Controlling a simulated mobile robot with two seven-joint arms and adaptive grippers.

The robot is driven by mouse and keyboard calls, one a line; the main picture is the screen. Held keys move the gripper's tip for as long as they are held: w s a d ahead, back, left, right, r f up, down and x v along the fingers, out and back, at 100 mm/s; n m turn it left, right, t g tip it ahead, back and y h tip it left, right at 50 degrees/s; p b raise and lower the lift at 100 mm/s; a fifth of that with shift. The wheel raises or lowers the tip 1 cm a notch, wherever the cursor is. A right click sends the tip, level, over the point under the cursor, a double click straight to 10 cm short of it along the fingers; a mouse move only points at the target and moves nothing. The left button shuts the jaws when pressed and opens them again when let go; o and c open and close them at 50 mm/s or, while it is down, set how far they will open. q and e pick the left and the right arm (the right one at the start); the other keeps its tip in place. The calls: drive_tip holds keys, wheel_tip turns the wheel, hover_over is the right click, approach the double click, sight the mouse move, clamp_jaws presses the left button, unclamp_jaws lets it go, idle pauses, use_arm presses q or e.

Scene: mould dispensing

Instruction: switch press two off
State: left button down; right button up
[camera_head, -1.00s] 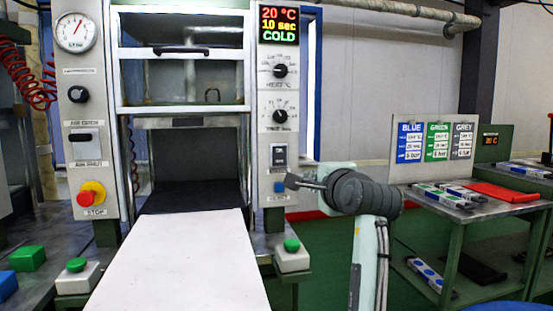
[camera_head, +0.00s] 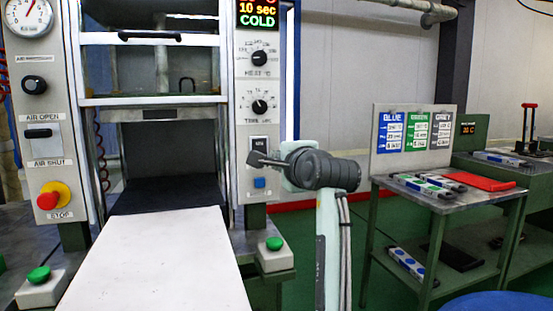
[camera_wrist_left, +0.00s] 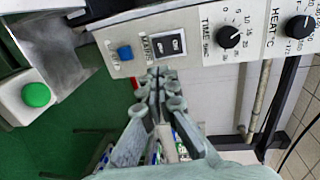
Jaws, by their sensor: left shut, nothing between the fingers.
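The press's right panel (camera_head: 245,205) carries a rocker switch (camera_head: 261,143) in a white frame, with a blue button (camera_head: 259,183) below it. In the left wrist view the black switch (camera_wrist_left: 169,45) lies just beyond the fingertips, with the blue button (camera_wrist_left: 125,53) to its left. My left gripper (camera_head: 257,160) is in front of the panel between switch and button, its fingers pointing left. In the left wrist view its fingers (camera_wrist_left: 158,75) are shut and empty. I cannot tell whether they touch the panel. The display (camera_head: 258,14) shows "10 sec COLD". My right gripper is out of view.
Time (camera_head: 260,107) and heat (camera_head: 260,58) knobs sit above the switch. A green button box (camera_head: 273,257) stands below the panel. A white board (camera_head: 165,265) extends forward from the press. A side table (camera_head: 450,205) with several moulds and a red item (camera_head: 480,181) stands right.

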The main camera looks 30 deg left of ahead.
sight(260, 149)
use_arm(q)
drive_tip(key=p+x, duration=0.1)
drive_tip(key=x, duration=1)
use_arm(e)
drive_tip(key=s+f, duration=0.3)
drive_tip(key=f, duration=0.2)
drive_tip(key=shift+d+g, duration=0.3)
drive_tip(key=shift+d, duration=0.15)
use_arm(q)
drive_tip(key=shift+f, duration=0.1)
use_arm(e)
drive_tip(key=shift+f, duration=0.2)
